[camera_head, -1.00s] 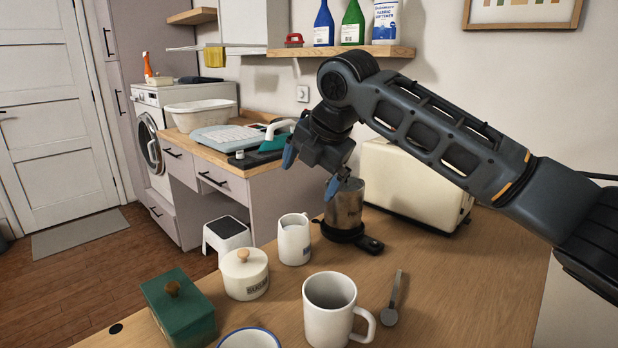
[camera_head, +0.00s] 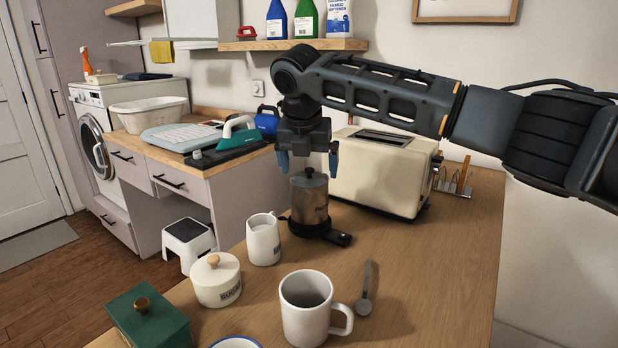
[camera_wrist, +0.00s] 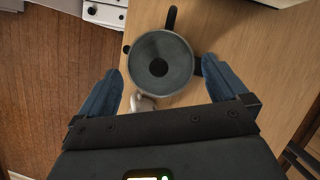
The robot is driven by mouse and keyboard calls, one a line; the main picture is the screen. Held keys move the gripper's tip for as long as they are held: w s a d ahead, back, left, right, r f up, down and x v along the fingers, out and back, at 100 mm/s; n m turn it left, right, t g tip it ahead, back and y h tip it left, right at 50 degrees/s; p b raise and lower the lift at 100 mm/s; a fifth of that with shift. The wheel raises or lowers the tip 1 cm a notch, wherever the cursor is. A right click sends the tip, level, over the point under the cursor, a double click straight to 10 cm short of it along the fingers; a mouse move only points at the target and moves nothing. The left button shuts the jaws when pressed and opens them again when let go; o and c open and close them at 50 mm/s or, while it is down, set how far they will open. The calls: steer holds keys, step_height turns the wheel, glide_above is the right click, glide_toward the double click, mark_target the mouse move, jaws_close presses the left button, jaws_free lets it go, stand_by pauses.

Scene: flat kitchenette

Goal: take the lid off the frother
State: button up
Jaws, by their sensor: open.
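The frother (camera_head: 308,207) is a grey metal cylinder standing upright on a dark base on the wooden counter. Its lid (camera_head: 309,181) sits on top and has a dark knob. In the wrist view the round lid (camera_wrist: 176,48) shows from above, its dark knob near the middle. My gripper (camera_head: 308,163) is open and points down just above the lid. In the wrist view its blue fingertips lie to the left and right of the frother, apart from it. Nothing is held.
A cream toaster (camera_head: 378,175) stands close behind and right of the frother. A white jug (camera_head: 263,240), a lidded white pot (camera_head: 216,280), a white mug (camera_head: 308,308) and a spoon (camera_head: 366,292) are in front. A green box (camera_head: 148,322) is front left. Counter to the right is clear.

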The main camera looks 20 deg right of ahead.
steer(key=shift+w+d+f, duration=0.1)
steer(key=shift+w+f, duration=0.1)
steer(key=shift+f, duration=0.5)
steer(key=shift+c, duration=0.3)
steer(key=c, duration=0.7)
steer(key=shift+o, duration=0.2)
steer(key=shift+r, duration=0.15)
